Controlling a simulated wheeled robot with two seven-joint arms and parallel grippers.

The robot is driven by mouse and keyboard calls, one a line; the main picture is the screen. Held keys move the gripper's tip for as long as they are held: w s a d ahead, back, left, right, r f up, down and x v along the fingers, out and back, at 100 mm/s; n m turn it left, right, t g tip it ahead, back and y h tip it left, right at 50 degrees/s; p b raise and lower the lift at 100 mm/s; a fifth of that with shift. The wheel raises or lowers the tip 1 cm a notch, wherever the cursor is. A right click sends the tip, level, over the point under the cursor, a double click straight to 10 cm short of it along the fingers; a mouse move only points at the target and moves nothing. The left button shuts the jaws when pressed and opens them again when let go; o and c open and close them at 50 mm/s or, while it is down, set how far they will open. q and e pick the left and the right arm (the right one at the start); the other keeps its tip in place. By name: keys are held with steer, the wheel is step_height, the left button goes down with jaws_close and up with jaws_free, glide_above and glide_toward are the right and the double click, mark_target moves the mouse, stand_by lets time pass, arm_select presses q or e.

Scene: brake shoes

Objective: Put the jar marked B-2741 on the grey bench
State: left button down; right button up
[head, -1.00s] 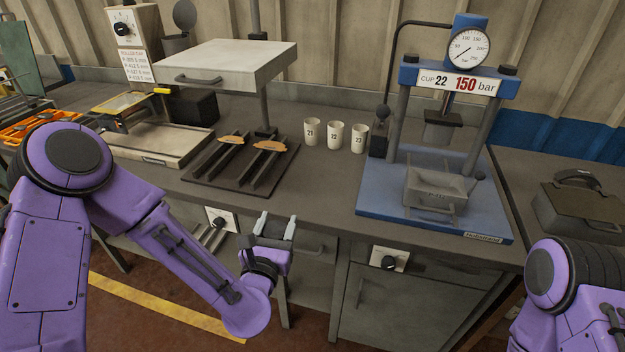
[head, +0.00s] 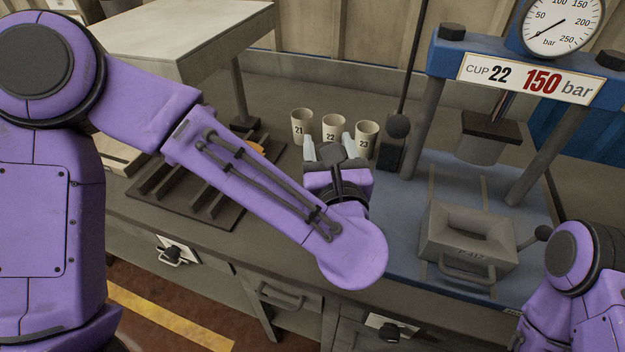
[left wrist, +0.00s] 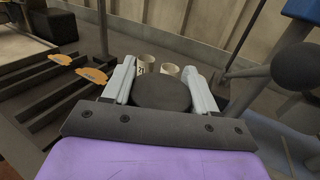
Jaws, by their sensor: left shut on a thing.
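My left gripper (head: 330,148) is over the worktop, just in front of the cups. Its pale fingers are apart, and between them a dark round thing is held; it shows as a flat dark disc (left wrist: 162,92) in the left wrist view. No mark on it is readable, so I cannot tell whether it is the jar marked B-2741. I see that mark nowhere. A dark grey worktop (head: 275,195) runs below the gripper; I cannot tell whether it is the grey bench. My right gripper is out of view; only part of that arm shows at lower right.
Pale cups marked 21 (head: 301,127), 22 (head: 333,125) and 23 (head: 366,140) stand close to the gripper. A blue press (head: 445,50) with a grey mould (head: 468,245) stands to the right. A slotted dark rack (head: 190,195) lies to the left.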

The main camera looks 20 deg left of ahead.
arm_select(q)
steer(key=w+a+f+p, duration=0.1)
steer(key=w+a+f, duration=0.1)
steer(key=w+f, duration=0.1)
steer(key=w+a+f+p, duration=0.1)
steer(key=w+a+f, duration=0.1)
steer(key=f, duration=0.3)
steer(key=w+a+f+p, duration=0.2)
steer(key=w+a+f, duration=0.1)
steer(key=w+f, duration=0.1)
steer(key=shift+w+f, duration=0.35)
steer(key=shift+w, duration=0.1)
steer(key=shift+c, duration=1.6)
jaws_free()
steer(key=shift+w, duration=0.1)
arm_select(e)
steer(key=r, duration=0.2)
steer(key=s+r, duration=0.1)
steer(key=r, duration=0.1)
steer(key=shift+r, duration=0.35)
arm_select(q)
steer(key=b+v, duration=0.3)
steer(key=v, duration=0.9)
steer(key=shift+r, duration=0.2)
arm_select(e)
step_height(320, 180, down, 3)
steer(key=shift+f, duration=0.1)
